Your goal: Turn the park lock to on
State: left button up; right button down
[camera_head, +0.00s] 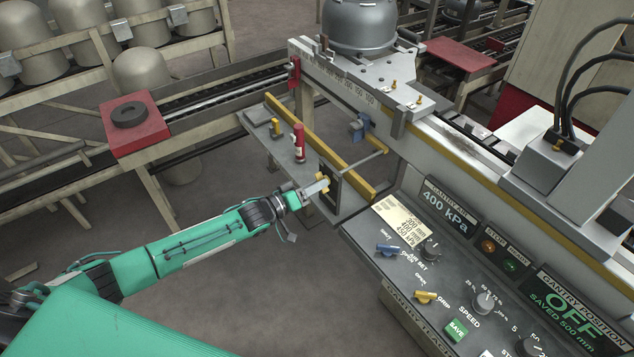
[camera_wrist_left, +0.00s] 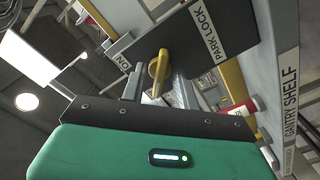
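The park lock is a yellow handle (camera_wrist_left: 158,72) on a dark plate (camera_wrist_left: 205,38) lettered PARK LOCK, with a small ON label (camera_wrist_left: 122,64) to the left of the handle in the wrist view. In the head view the dark plate (camera_head: 329,177) is on the end of the gantry shelf, partly hidden by my gripper. My left gripper (camera_head: 318,187) is at the plate. In the wrist view its two fingers (camera_wrist_left: 157,88) stand apart on either side of the yellow handle, with gaps visible. Whether a finger touches it I cannot tell. My right gripper is not in view.
The control panel (camera_head: 385,262) with switches and knobs lies to the right. Open floor (camera_head: 300,290) is below the arm.

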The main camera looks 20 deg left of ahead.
pick_arm(q)
jog(key=shift+w+d, duration=0.2)
jog(key=shift+w, duration=0.05)
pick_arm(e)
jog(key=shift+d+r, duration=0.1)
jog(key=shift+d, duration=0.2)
pick_arm(q)
grip_shut()
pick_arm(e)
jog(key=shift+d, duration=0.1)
pick_arm(q)
jog(key=m+b, duration=0.5)
jog(key=m, duration=1.3)
jog(key=shift+a+b, duration=0.1)
jog(key=shift+b, duration=0.2)
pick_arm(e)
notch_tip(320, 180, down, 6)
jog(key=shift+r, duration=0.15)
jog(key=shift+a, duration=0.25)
